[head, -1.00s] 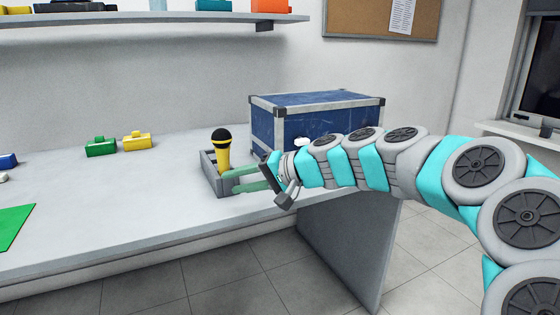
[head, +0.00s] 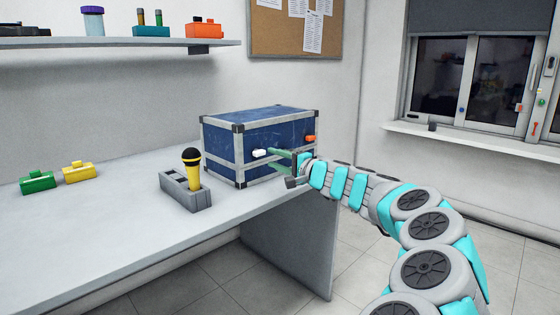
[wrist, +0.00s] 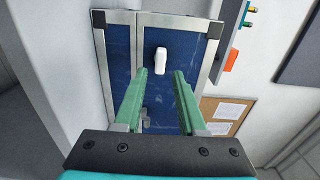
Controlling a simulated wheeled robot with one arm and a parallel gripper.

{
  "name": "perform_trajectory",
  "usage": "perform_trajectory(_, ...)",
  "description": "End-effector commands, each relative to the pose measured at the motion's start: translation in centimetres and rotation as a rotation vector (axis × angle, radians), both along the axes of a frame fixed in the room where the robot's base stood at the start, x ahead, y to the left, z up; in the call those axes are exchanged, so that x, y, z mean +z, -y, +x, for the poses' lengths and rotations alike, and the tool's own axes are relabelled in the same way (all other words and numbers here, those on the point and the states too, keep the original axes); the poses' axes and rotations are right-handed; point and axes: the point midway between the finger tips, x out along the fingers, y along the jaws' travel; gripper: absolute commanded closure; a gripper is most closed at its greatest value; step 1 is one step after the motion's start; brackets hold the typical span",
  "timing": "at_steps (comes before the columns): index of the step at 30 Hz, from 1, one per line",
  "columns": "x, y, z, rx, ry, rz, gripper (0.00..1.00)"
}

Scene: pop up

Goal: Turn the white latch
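The white latch (head: 259,153) sits on the front face of the blue case (head: 222,148), left of centre. In the wrist view the white latch (wrist: 160,61) is an upright, elongated piece on the blue panel, just beyond and between the fingertips. My gripper (head: 280,157) has green fingers that point at the case front, a little right of the latch. In the wrist view my gripper (wrist: 161,72) is open, with a clear gap and nothing between its fingers. I cannot tell from the head view how far the tips are from the face.
An orange latch (head: 310,138) is at the case's right end. A grey holder (head: 187,198) with a yellow and black microphone (head: 192,172) stands left of the case. Green (head: 37,183) and yellow (head: 78,173) blocks lie farther left. The table front is clear.

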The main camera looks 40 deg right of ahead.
Motion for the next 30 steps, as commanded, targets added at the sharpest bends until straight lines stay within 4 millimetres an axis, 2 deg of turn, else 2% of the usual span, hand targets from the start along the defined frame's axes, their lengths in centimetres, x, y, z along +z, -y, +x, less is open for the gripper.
perform_trajectory(3, 0.0, -0.2, 1.7, 0.002, -0.002, -0.001, 0.6)
perform_trajectory(9, 0.0, -0.5, 3.9, 0.004, 0.0, -0.001, 0.6)
perform_trajectory(17, 0.0, -0.5, 5.1, 0.002, 0.0, -0.002, 0.6)
perform_trajectory(27, 0.0, -0.5, 5.0, 0.002, 0.0, -0.001, 0.98)
perform_trajectory(30, 0.0, -0.5, 5.0, 0.002, 0.0, -0.001, 1.0)
